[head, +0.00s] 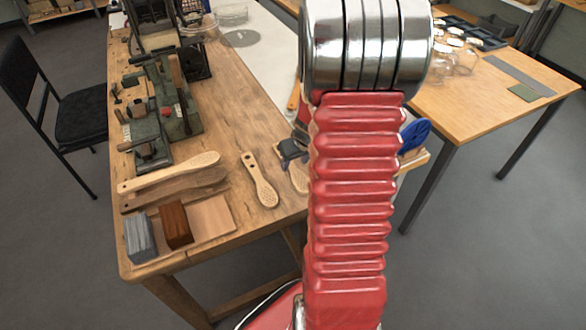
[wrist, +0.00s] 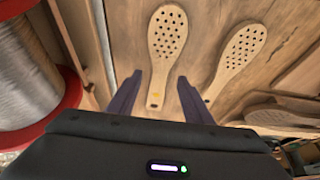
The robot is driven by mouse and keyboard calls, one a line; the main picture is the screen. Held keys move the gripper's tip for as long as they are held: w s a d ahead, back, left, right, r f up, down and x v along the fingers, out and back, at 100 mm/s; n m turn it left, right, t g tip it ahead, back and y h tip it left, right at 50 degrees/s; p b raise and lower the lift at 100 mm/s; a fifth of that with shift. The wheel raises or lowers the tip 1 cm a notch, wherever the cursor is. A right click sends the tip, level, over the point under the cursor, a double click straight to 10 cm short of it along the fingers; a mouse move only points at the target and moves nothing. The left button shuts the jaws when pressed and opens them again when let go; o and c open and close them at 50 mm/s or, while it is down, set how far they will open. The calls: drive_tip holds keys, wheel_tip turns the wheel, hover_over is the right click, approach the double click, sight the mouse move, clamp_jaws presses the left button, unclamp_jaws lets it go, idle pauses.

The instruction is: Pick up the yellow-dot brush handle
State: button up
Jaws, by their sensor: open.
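The yellow-dot brush handle (wrist: 165,38) is a pale wooden paddle with holes in its wide head and a small yellow dot on its narrow end. In the wrist view it lies flat on the wooden bench, its narrow end between my fingers. My gripper (wrist: 160,77) is open, one finger on each side of the handle, with nothing held. The height of the fingers above the bench cannot be told. In the head view my gripper (head: 291,152) is a dark shape beside the red arm. A handle (head: 299,178) below it is mostly hidden by my arm.
A similar pale handle (head: 258,180) lies beside it, close to the right finger in the wrist view (wrist: 240,48). A red-flanged wire spool (wrist: 30,70) stands at the left there. Long brush backs (head: 170,174), wood blocks (head: 175,225) and a green machine (head: 175,105) occupy the bench's left side.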

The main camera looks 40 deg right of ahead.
sight(292, 167)
drive_tip(key=shift+x, duration=1.6)
drive_tip(key=c, duration=1.2)
drive_tip(key=shift+o, duration=0.2)
drive_tip(key=shift+r, duration=0.1)
wheel_tip(292, 167, up, 10)
